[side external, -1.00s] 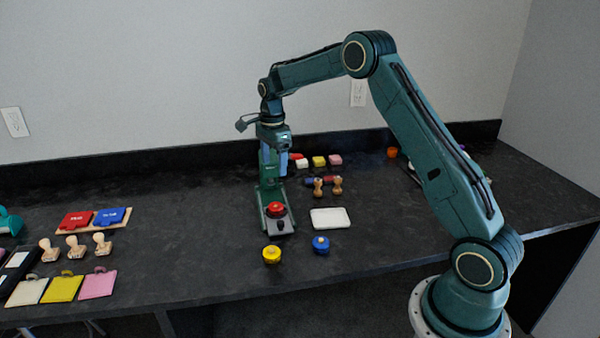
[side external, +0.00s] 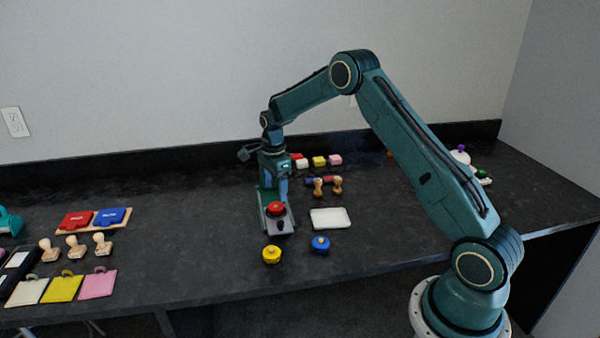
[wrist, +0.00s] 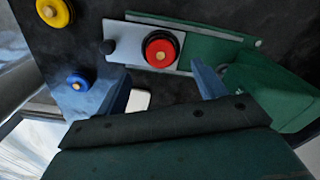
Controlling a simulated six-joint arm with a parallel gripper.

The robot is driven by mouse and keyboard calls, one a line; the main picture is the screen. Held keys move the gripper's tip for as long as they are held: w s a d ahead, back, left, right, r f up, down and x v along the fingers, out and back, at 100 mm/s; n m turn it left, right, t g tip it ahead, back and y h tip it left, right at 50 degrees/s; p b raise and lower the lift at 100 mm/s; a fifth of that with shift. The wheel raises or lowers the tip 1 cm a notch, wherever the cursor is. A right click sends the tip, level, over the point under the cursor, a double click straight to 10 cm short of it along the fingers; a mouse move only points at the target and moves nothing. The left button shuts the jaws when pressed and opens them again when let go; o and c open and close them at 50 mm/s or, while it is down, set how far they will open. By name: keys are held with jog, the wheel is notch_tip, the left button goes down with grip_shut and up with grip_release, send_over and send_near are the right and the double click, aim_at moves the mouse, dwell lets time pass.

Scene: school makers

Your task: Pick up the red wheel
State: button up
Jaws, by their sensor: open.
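The red wheel (side external: 276,209) sits on the light plate at the near end of a green device (side external: 263,203). In the wrist view the red wheel (wrist: 161,50) has a brass centre and a dark rim, and lies beyond the gap between my fingers. My gripper (side external: 274,182) is above the device, behind and above the wheel in the side view, pointing down. Its blue fingers (wrist: 165,88) are apart with nothing between them. The fingertips do not appear to touch the wheel. The gripper hides part of the device's rear.
A yellow wheel (side external: 271,254) and a blue wheel (side external: 320,244) lie in front of the device. A white tray (side external: 330,218) and wooden stamps (side external: 319,187) are to its right. The device's green upright body (wrist: 268,95) stands close to one finger.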

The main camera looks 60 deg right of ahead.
aim_at(276, 205)
jog(key=shift+f, duration=0.35)
jog(key=shift+f, duration=2.6)
jog(key=c, duration=1.2)
jog(key=shift+o, duration=0.2)
jog(key=shift+w+r, duration=0.1)
notch_tip(276, 205, up, 20)
